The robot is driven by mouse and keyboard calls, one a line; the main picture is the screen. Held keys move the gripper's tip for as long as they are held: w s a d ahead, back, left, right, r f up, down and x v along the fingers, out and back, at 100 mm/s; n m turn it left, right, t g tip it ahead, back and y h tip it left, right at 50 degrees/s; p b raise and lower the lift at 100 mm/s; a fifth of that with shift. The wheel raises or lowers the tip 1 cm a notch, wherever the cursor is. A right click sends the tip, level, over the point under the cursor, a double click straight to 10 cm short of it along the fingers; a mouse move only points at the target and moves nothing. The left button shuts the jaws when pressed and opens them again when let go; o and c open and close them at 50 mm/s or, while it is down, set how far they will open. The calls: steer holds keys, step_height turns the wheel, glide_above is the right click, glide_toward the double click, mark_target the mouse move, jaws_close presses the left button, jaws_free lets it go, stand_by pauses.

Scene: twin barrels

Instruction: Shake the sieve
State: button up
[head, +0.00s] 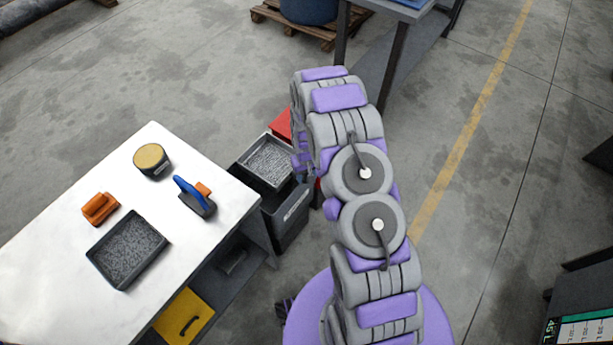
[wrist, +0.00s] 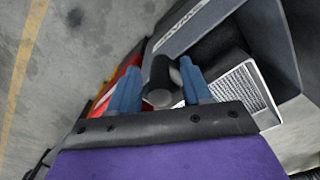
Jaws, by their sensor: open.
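The sieve (head: 268,160), a dark rectangular frame with a pale grey mesh or grainy filling, sits at the top of a dark bin beside the table. In the wrist view its pale mesh (wrist: 243,88) shows at the right. My gripper (wrist: 160,90) has two blue fingers standing apart. A dark rounded piece with a grey end (wrist: 160,70) lies between them; I cannot tell whether it is the sieve's handle or whether the fingers touch it. In the head view my arm hides most of the gripper, just right of the sieve.
The dark bin (head: 288,219) stands below the sieve. The white table (head: 60,265) at left holds a dark tray (head: 126,250), an orange tool (head: 100,208), a round tin (head: 152,160) and a blue-handled tool (head: 194,196). A red object (head: 281,124) is behind the sieve.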

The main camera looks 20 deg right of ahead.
steer(key=shift+f, duration=0.25)
steer(key=shift+c, duration=0.4)
jaws_close()
